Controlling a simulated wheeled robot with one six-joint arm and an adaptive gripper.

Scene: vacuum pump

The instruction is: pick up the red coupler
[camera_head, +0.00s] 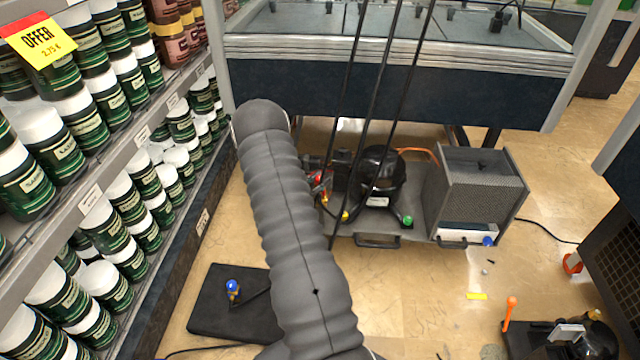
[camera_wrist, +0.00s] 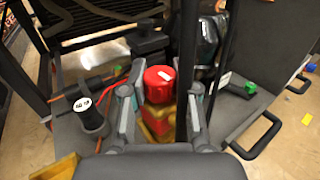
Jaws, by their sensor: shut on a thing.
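The red coupler (camera_wrist: 160,77) shows in the wrist view as a round red knob with a small white mark on top and a yellow body below it. My gripper (camera_wrist: 160,102) has one finger on each side of the coupler and is shut on it. The coupler appears upright over the grey pump tray; whether its base touches anything is hidden. In the head view, my arm covers most of the gripper, and small red parts (camera_head: 318,178) show just right of the arm, beside the pump.
A black compressor (camera_head: 380,175) and a grey vented box (camera_head: 480,185) stand on the tray. Dark hoses hang in front. Shelves of green jars (camera_head: 110,205) line the left. A black mat (camera_head: 205,315) with a blue-topped fitting (camera_head: 232,288) lies on the floor.

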